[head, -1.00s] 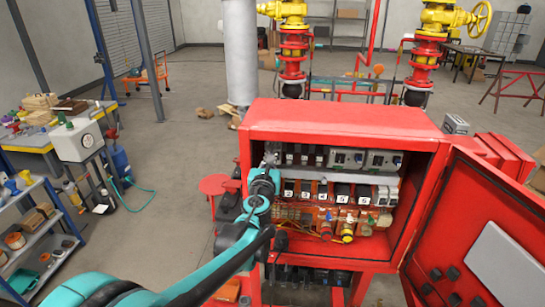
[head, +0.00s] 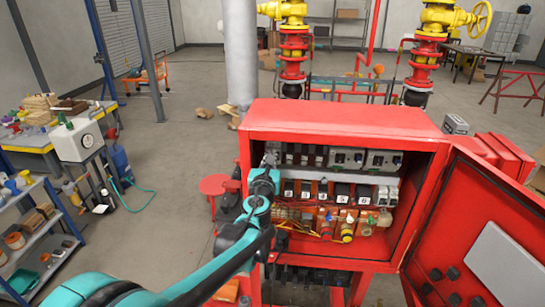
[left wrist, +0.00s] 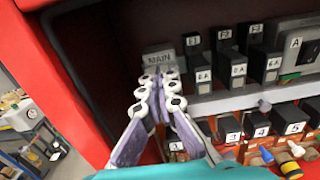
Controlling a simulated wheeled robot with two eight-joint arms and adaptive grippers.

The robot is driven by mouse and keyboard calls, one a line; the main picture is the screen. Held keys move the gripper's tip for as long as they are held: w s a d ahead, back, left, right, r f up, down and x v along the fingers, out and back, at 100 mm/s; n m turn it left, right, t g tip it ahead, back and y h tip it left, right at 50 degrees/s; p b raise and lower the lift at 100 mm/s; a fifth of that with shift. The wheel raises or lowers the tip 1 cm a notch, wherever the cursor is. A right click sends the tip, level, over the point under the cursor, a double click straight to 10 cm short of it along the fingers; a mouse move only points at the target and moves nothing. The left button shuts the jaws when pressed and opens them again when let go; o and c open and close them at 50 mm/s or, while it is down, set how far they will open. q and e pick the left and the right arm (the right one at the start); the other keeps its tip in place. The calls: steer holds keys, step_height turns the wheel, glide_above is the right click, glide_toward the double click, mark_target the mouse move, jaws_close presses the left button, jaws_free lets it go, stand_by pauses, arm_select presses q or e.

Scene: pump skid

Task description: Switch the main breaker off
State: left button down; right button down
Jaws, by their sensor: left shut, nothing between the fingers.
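The red electrical cabinet (head: 345,118) stands open, with rows of breakers inside. In the left wrist view a grey label reading MAIN (left wrist: 159,57) is at the upper left of the cabinet's inside. My left gripper (head: 270,160) reaches into the cabinet's left side. In the left wrist view its fingertips (left wrist: 160,74) are together just below the MAIN label, with nothing held. The fingers cover the main breaker's place, so its lever and position are hidden. Whether the tips touch it I cannot tell. My right gripper is not in view.
Dark breakers (left wrist: 230,66) sit close to the right of the fingers, with numbered parts (left wrist: 258,128) below. The cabinet's left wall (left wrist: 60,70) is close on the left. The red door (head: 475,235) stands open to the right.

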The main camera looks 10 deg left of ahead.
arm_select(q)
steer(key=shift+f, duration=0.25)
steer(key=s, duration=0.7)
steer(key=shift+f, duration=0.3)
stand_by(0.5)
steer(key=shift+d, duration=0.1)
